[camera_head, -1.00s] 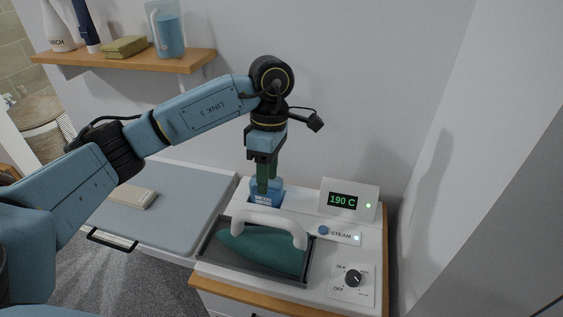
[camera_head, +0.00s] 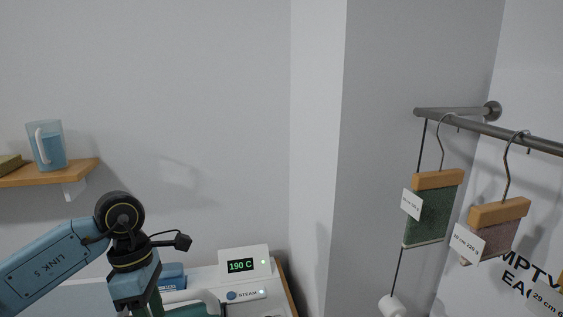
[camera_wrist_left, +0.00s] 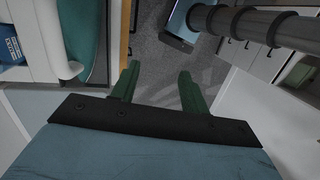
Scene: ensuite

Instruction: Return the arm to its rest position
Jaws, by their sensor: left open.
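My left arm comes in from the lower left of the head view. Its gripper (camera_head: 150,306) points down, its fingertips cut off by the bottom edge. In the left wrist view the two green fingers (camera_wrist_left: 158,80) are apart with nothing between them, seen against the grey floor. The white iron handle (camera_head: 208,302) is partly visible to the gripper's right in the head view; the handle (camera_wrist_left: 58,45) is at upper left in the wrist view. A blue container (camera_head: 172,277) stands behind, partly hidden by the arm. My right gripper is not in view.
The ironing station's display (camera_head: 241,265) reads 190 C, with a STEAM panel (camera_head: 246,295) below. A shelf (camera_head: 50,173) holds a blue jug (camera_head: 47,145). At right, a rail (camera_head: 480,127) carries hangers with a green swatch (camera_head: 434,210) and a pinkish one (camera_head: 496,232). The middle wall is bare.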

